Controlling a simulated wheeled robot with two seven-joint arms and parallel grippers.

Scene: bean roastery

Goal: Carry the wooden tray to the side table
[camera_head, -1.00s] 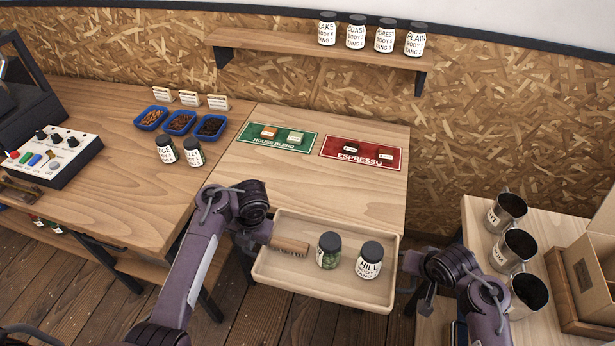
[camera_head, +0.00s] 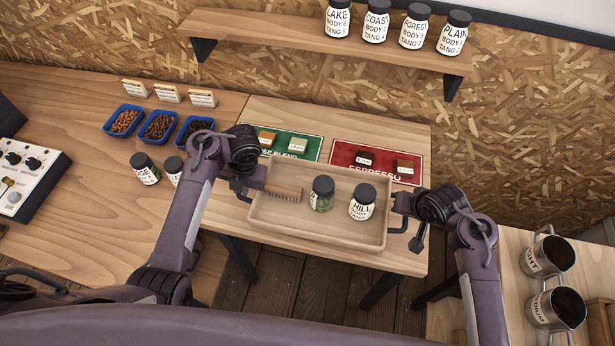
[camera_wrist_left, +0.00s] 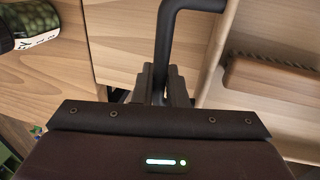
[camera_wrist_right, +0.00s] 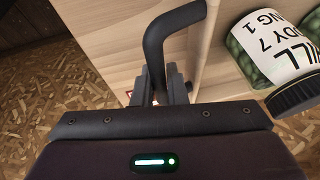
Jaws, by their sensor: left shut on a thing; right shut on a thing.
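The wooden tray (camera_head: 285,228) is in the middle of the head view, in front of and partly over the near edge of the table with the mats (camera_head: 385,132). Whether it touches the table I cannot tell. It bears a wooden brush (camera_head: 283,193), a green-filled jar (camera_head: 322,194) and a jar labelled HILL (camera_head: 362,203), both upright. My left gripper (camera_head: 242,188) is shut on the tray's left handle; the dark bar (camera_wrist_left: 163,45) shows in the left wrist view. My right gripper (camera_head: 404,208) is shut on the right handle, whose bar (camera_wrist_right: 155,55) shows in the right wrist view.
A green mat (camera_head: 297,142) and a red mat (camera_head: 375,160), each with small blocks, lie on the table's far part. Two jars (camera_head: 146,170) and blue bean trays (camera_head: 158,126) stand left. Metal pitchers (camera_head: 548,256) stand on a right table. A shelf (camera_head: 300,37) hangs above.

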